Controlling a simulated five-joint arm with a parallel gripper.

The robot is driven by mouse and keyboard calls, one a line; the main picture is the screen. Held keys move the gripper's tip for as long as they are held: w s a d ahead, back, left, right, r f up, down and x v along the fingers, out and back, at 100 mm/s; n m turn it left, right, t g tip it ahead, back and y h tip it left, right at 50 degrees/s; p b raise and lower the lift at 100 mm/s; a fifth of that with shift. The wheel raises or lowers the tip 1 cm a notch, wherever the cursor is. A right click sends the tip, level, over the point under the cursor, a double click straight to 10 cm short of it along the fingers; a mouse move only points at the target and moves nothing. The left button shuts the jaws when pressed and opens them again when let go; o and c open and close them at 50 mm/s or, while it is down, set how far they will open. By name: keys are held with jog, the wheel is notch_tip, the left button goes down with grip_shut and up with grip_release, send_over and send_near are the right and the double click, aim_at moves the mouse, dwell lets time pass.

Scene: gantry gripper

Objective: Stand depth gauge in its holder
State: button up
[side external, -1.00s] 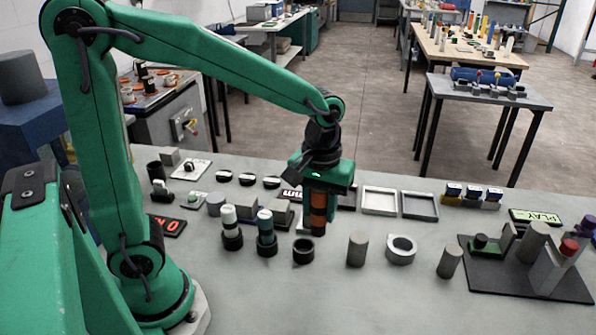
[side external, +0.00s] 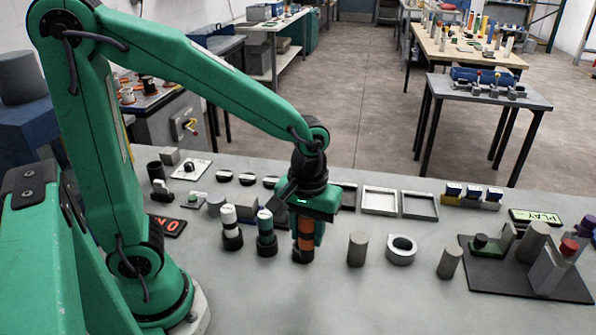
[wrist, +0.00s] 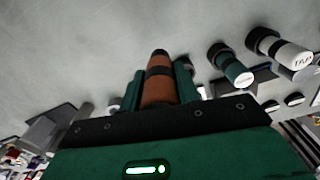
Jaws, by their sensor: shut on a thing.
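The depth gauge appears to be the orange cylinder with dark bands (side external: 305,228), standing upright in my gripper (side external: 309,232). In the wrist view the orange body (wrist: 158,92) sits between the two green fingers (wrist: 160,86), which are shut on it. The black ring holder (side external: 303,256) is directly under it on the grey table. The gauge's lower end meets the holder's mouth. I cannot tell how deep it sits, as the holder's inside is hidden.
Close on the left, a green-topped cylinder (side external: 265,228) and a white one (side external: 230,222) stand in similar black holders. On the right are a grey cylinder (side external: 357,249) and a pale ring (side external: 401,250). Empty trays (side external: 379,200) lie behind. The table in front is clear.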

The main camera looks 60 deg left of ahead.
jog(key=w+a+f, duration=0.4)
jog(key=a+f, duration=0.1)
jog(key=a, duration=0.2)
jog(key=shift+w+a+f, duration=0.15)
jog(key=shift+w+a, duration=0.1)
jog(key=shift+a, duration=0.1)
jog(key=shift+f, duration=2)
jog(key=shift+f, duration=0.15)
jog(key=o, duration=1)
jog(key=shift+c, duration=0.2)
notch_tip(320, 180, up, 12)
jog(key=shift+s+r, duration=0.1)
jog(key=shift+r, duration=0.1)
